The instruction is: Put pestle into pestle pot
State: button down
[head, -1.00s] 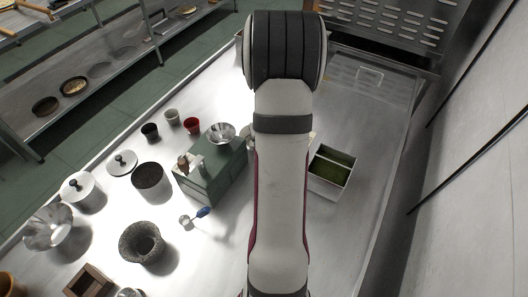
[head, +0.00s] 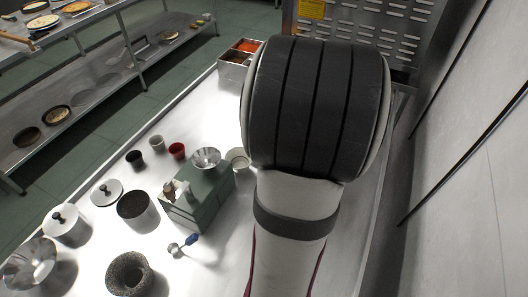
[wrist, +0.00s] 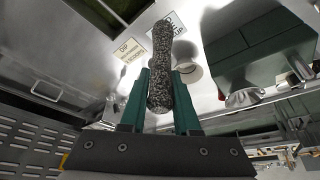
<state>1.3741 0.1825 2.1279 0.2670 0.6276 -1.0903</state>
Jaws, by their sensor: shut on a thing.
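The pestle (wrist: 161,62) is a speckled grey stone rod with a thick rounded end. In the wrist view my gripper (wrist: 160,88) is shut on it, with one green finger on each side of its thick end. The pestle pot is most likely the rough dark stone mortar (head: 130,274) at the bottom left of the head view; its opening faces up and looks empty. The mortar does not show in the wrist view. In the head view my arm hides the gripper and pestle, so their distance from the mortar cannot be told.
A green box (head: 198,196) with a metal bowl (head: 206,157) on top stands right of the mortar. A wall borders the right.

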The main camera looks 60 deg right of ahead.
jog(key=shift+s+r, duration=0.4)
jog(key=shift+s, duration=0.3)
jog(key=w+a+r+n+t+y, duration=0.1)
jog(key=w+a+r+n, duration=0.3)
jog(key=w, duration=0.6)
jog(key=w+a+r+n+y, duration=0.1)
jog(key=w+a+r+n, duration=0.1)
jog(key=w+a+r, duration=0.6)
jog(key=w+a+r+n+y, duration=0.1)
jog(key=w+a+r+n, duration=0.3)
jog(key=a, duration=0.5)
jog(key=w+a+r+n+y, duration=0.1)
jog(key=w+a+r+n, duration=0.1)
jog(key=w+a, duration=0.6)
jog(key=s+a+f+n+g+y, duration=0.2)
jog(key=s+a+f+n, duration=0.4)
jog(key=f, duration=0.3)
jog(key=s+a+f+n+g+y, duration=0.2)
jog(key=s+a+f+n, duration=0.2)
jog(key=s+f+n, duration=0.4)
jog(key=w+a+f+n, duration=0.1)
jog(key=w+a+f, duration=0.1)
jog(key=a+f, duration=0.9)
jog(key=shift+a, duration=0.15)
